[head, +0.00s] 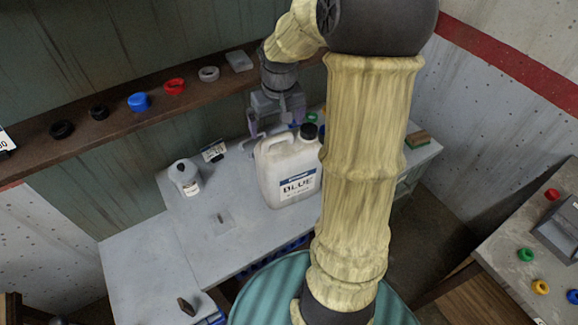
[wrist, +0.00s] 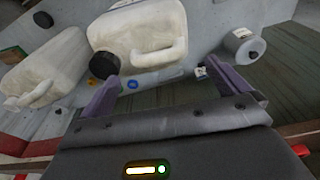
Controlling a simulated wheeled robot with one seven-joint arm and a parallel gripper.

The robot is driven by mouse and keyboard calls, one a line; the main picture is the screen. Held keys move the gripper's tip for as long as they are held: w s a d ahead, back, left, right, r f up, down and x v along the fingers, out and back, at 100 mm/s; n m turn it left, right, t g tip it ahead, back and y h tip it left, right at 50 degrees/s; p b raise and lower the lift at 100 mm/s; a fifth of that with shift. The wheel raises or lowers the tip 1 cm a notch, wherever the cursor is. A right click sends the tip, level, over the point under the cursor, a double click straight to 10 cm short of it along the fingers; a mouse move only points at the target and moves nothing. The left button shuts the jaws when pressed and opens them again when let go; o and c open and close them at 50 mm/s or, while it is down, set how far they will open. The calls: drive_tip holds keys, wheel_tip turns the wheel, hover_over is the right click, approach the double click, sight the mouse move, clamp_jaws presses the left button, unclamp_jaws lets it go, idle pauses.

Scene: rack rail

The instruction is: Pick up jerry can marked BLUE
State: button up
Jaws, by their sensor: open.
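The white jerry can (head: 290,172) marked BLUE stands upright on the grey bench, its label facing my head camera and its black cap at the top right. My gripper (head: 277,112) is open and empty, pointing down just behind and above the can's handle. In the wrist view, a white can (wrist: 135,28), which appears to be the same one, lies ahead between the spread fingers of my gripper (wrist: 161,72). Its handle and black cap face the fingers, and I see no grip on it.
A second white can (wrist: 45,70) is beside it in the wrist view, hidden behind my arm in the head view. A grey bottle (head: 185,177) stands to the left. A wooden shelf (head: 120,117) with coloured rings runs behind.

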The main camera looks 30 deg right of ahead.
sight(278, 136)
drive_tip(key=shift+f, duration=0.3)
drive_tip(key=shift+w+d+f+p, duration=0.15)
drive_tip(key=shift+f+p, duration=0.1)
drive_tip(key=shift+f, duration=0.6)
drive_tip(key=shift+w+d+f+p, duration=0.1)
drive_tip(key=shift+w+f+p, duration=0.15)
drive_tip(key=shift+f, duration=0.6)
drive_tip(key=shift+w+d+f+p, duration=0.1)
drive_tip(key=shift+f+p, duration=0.15)
drive_tip(key=shift+f, duration=0.6)
drive_tip(key=c, duration=1.7)
drive_tip(key=shift+r, duration=0.1)
drive_tip(key=shift+c, duration=1.2)
